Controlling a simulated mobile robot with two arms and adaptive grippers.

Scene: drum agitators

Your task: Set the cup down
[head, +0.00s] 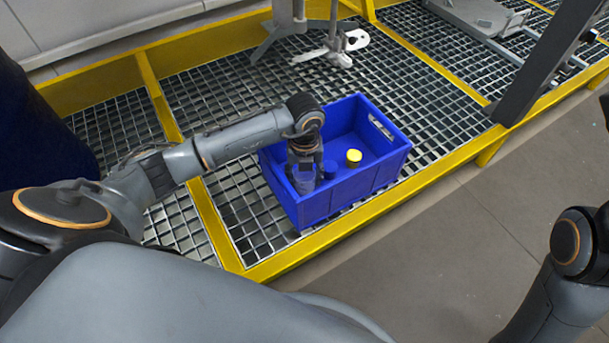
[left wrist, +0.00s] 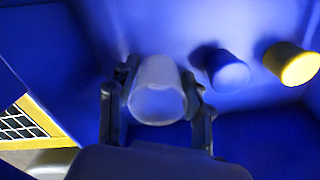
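A pale, whitish cup (left wrist: 158,92) is between the two fingers of my left gripper (left wrist: 158,88), which look closed against its sides. In the head view my left gripper (head: 304,172) reaches down inside a blue crate (head: 343,193), near its left end. The cup shows only partly there, below the fingers. I cannot tell whether its base touches the crate floor. A blue cup (left wrist: 228,72) stands just right of the held cup, and a yellow cup (left wrist: 298,64) is further right. My right gripper is out of view.
The crate stands on a metal grating (head: 230,95) with a yellow frame (head: 345,228) along its front edge. In the head view the yellow cup (head: 353,157) has free crate floor behind it. Metal agitator parts (head: 335,47) hang behind the crate.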

